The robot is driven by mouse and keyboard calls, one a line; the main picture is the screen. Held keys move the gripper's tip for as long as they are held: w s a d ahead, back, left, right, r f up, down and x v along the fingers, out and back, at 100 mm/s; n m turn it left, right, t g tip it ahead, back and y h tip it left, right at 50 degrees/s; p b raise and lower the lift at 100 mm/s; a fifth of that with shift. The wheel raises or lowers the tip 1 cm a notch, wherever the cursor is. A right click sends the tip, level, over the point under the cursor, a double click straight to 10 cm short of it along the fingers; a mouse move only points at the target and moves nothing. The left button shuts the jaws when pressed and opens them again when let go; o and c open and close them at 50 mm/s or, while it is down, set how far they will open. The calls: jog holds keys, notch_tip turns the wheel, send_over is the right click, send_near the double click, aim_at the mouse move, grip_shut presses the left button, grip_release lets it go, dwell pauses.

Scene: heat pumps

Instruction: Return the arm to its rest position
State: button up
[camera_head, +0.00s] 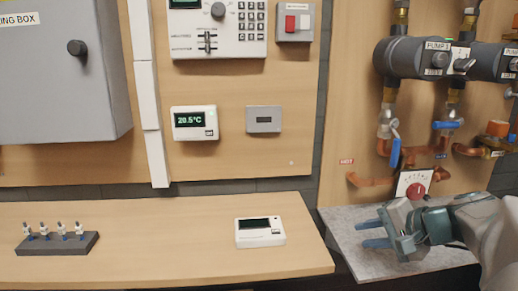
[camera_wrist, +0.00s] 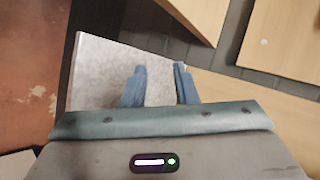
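My gripper (camera_head: 372,234) is at the right of the head view, in front of and above the grey stone-like counter (camera_head: 352,222). Its two blue fingers point left and stand apart with nothing between them. In the wrist view the two blue fingertips (camera_wrist: 160,88) are spread over the pale counter surface (camera_wrist: 105,60). My arm comes in from the right edge of the head view.
A wooden bench (camera_head: 140,235) left of my gripper holds a white display unit (camera_head: 260,232) and a dark block with small valves (camera_head: 58,243). Pumps (camera_head: 410,58), copper pipes and a red dial (camera_head: 415,189) are close behind my gripper. A lit thermostat (camera_head: 194,123) hangs on the panel.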

jog(key=s+a+r+n+g+h+p, duration=0.2)
jog(key=s+a+r+n+h+p, duration=0.1)
jog(key=s+p, duration=0.4)
jog(key=s+a+r+n+g+h+p, duration=0.3)
jog(key=s+a+r+n+p, duration=0.2)
jog(key=p, duration=0.5)
jog(key=s+a+n, duration=0.2)
jog(key=shift+a+r+g, duration=0.3)
